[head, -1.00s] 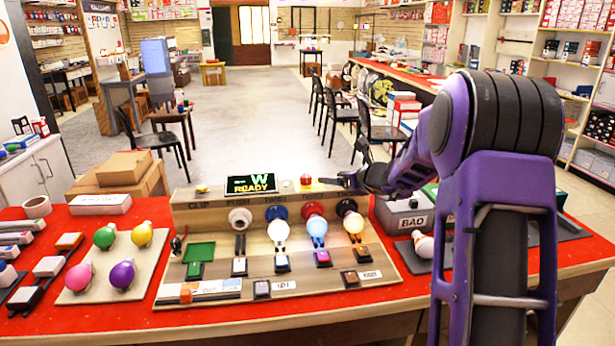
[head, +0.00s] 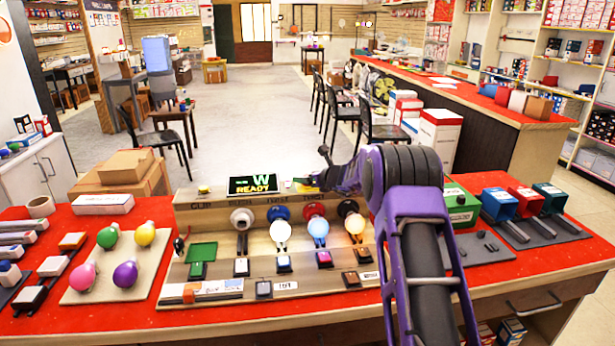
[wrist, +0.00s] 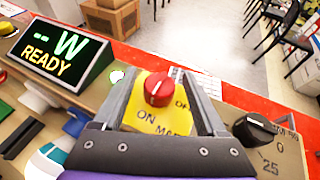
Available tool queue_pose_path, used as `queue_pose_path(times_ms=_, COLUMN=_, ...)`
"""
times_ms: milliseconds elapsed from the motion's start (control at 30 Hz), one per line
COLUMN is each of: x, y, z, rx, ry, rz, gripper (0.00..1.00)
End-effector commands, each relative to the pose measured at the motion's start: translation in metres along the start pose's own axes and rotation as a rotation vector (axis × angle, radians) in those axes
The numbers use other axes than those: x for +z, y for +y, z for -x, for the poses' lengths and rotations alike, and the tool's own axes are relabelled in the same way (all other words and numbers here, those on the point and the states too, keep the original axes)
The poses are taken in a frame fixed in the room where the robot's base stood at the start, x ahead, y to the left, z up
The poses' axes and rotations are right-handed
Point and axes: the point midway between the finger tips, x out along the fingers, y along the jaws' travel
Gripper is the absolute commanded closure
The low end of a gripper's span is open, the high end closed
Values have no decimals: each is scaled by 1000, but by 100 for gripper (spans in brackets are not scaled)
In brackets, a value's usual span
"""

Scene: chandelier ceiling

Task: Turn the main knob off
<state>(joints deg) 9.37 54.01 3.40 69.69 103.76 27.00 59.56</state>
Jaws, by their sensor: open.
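The main knob is a red knob (wrist: 158,88) on a yellow plate (wrist: 152,118) in the wrist view. ON is printed at the plate's lower left and OFF at its right, partly covered by a finger. I cannot tell exactly which mark the knob points to. My gripper (wrist: 164,76) is open, with one finger on each side of the knob; contact is not clear. In the head view my gripper (head: 318,181) is at the back right of the test board (head: 225,216), over the yellow plate, and the knob is hidden.
A READY display (head: 253,185) stands left of the knob; a black dial (wrist: 254,129) is close on its right. Bulbs, including a glowing one (head: 355,225), sit on the board in front. A green box (head: 457,203) and coloured bins (head: 499,203) stand to the right.

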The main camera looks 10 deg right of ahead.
Motion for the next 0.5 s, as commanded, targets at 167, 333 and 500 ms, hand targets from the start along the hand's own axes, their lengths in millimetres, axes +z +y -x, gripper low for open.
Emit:
queue_pose_path(times_ms=167, x=0, y=0, z=-4, rx=0, ry=0, rz=1, gripper=26)
queue_pose_path(times_ms=333, x=0, y=0, z=-4, rx=0, ry=0, rz=1, gripper=26)
queue_pose_path(times_ms=500, x=0, y=0, z=-3, rx=0, ry=0, rz=1, gripper=55)
